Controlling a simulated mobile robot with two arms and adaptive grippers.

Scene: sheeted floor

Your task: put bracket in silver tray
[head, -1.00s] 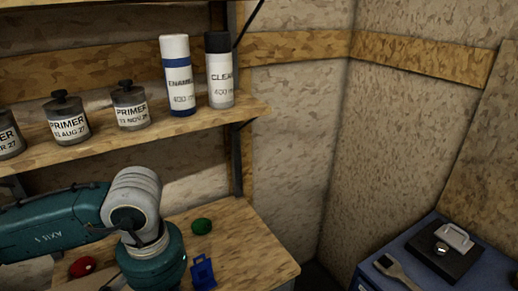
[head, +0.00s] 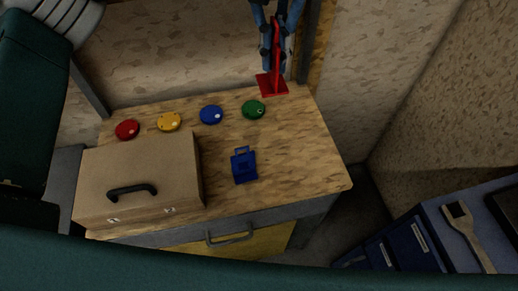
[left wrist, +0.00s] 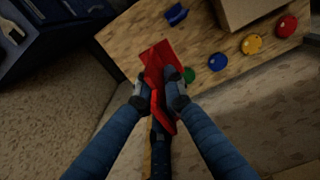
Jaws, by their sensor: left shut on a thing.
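My left gripper (head: 276,38) hangs down at the top of the head view, by the back right corner of the bench. It is shut on a red bracket (head: 271,85), an upright plate with a flat foot. The foot appears over the bench's back edge; I cannot tell whether it touches the bench. In the left wrist view the bracket (left wrist: 160,56) sits between the two blue fingers (left wrist: 158,92), with the bench beyond it. No silver tray shows in either view. My right gripper is not in view.
The wooden bench (head: 290,155) carries a brown case (head: 140,165), a small blue piece (head: 244,165) and red, yellow, blue (head: 211,115) and green (head: 253,109) round items. Its right part is clear. A blue cabinet with a wrench (head: 465,235) stands lower right.

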